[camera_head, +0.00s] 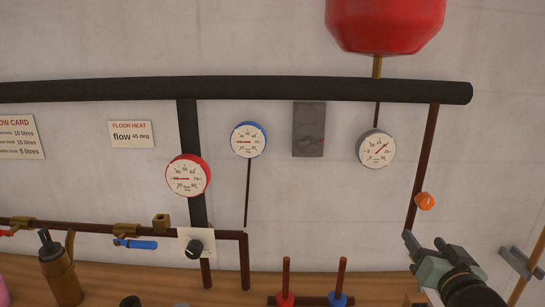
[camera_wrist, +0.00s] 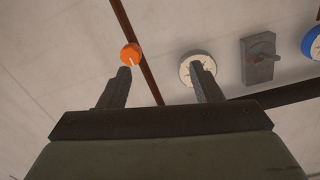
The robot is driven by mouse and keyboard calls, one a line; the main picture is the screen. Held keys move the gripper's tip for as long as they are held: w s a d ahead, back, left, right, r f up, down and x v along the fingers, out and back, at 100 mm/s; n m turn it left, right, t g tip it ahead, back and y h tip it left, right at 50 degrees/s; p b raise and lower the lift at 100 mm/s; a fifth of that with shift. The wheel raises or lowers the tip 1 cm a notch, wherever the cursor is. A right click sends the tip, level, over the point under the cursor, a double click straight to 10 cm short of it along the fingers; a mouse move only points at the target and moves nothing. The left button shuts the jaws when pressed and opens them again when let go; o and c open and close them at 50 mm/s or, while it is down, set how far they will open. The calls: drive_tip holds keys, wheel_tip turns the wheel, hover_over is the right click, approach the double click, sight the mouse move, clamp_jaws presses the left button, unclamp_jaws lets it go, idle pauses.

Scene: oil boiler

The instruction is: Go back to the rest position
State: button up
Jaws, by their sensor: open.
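My gripper (camera_head: 424,243) is at the lower right of the head view, in front of the wall and below the orange knob (camera_head: 425,201). In the wrist view my gripper (camera_wrist: 162,80) has its two dark fingers spread wide with nothing between them. The orange knob (camera_wrist: 130,55) shows there just beyond the tip of the left finger. I cannot tell whether the finger touches it. A white-faced gauge with a grey rim (camera_wrist: 198,69) lies beyond the right finger, and it also shows in the head view (camera_head: 377,149).
A red tank (camera_head: 385,22) hangs above. A black pipe (camera_head: 250,90) crosses the wall. Red-rimmed (camera_head: 187,175) and blue-rimmed (camera_head: 248,140) gauges and a grey switch box (camera_head: 308,129) are on the wall. A brown flask (camera_head: 60,275) stands on the wooden surface. A valve handle (camera_head: 521,262) is at right.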

drive_tip(key=s+a+f+g+h, duration=0.1)
drive_tip(key=s+a+f+g, duration=0.15)
drive_tip(key=f+g, duration=0.3)
drive_tip(key=s+a+f+g, duration=0.2)
drive_tip(key=a+f+g, duration=0.15)
drive_tip(key=f, duration=0.35)
drive_tip(key=s+a+f+n+g+y, duration=0.2)
drive_tip(key=s+a+f+n+g, duration=0.2)
drive_tip(key=s+a+g, duration=0.4)
drive_tip(key=s+a, duration=0.2)
drive_tip(key=s, duration=0.2)
drive_tip(key=shift+p, duration=0.35)
